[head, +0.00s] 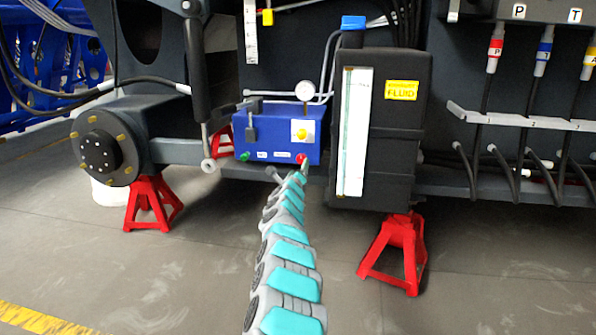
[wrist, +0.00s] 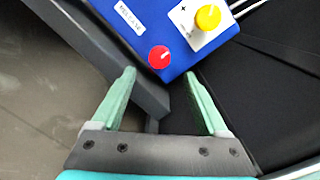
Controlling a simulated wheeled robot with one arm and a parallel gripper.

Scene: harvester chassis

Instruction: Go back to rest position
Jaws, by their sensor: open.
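My arm reaches forward from the bottom of the head view. My gripper (head: 290,170) is at the lower right front of the blue control box (head: 276,133). In the wrist view my gripper (wrist: 160,76) is open, with two green fingers apart and nothing between them. The red button (wrist: 159,57) on the blue box lies just beyond the fingertips, and a yellow knob (wrist: 208,17) is farther up. Whether a finger touches the box cannot be told.
A black fluid tank (head: 400,130) stands right of the blue box. Red jack stands (head: 152,203) support the chassis, another (head: 400,250) below the tank. Cables hang at the right. The grey floor (head: 180,280) in front is clear.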

